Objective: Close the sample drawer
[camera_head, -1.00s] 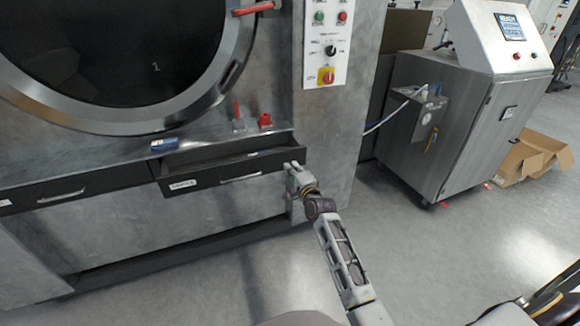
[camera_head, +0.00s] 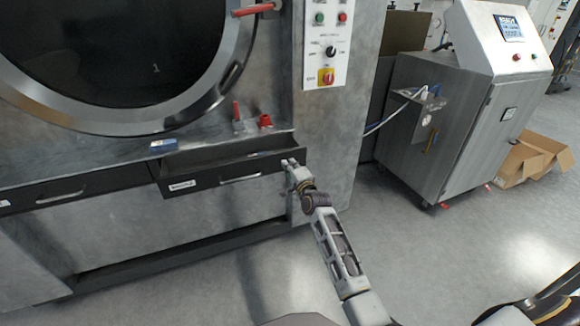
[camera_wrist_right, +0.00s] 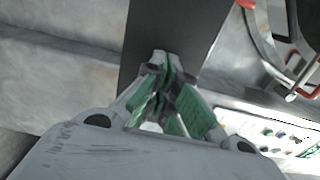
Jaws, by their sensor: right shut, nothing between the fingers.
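The sample drawer (camera_head: 208,178) is a dark drawer with a white label and a bar handle, set under the washer's ledge. It stands partly open, its inside showing as a narrow gap along the top. My right gripper (camera_head: 290,163) is at the right end of the drawer front, close to or touching it; I cannot tell which. In the right wrist view the gripper (camera_wrist_right: 165,75) is shut and empty, with its tips in front of a dark panel (camera_wrist_right: 180,28), likely the drawer front. My left gripper is not in view.
A second drawer (camera_head: 60,192) to the left looks flush. The washer's round door (camera_head: 110,60) is above. A blue item (camera_head: 163,145) and a red item (camera_head: 265,121) are on the ledge. A steel cabinet (camera_head: 450,120) and a cardboard box (camera_head: 530,158) stand right. Floor in front is clear.

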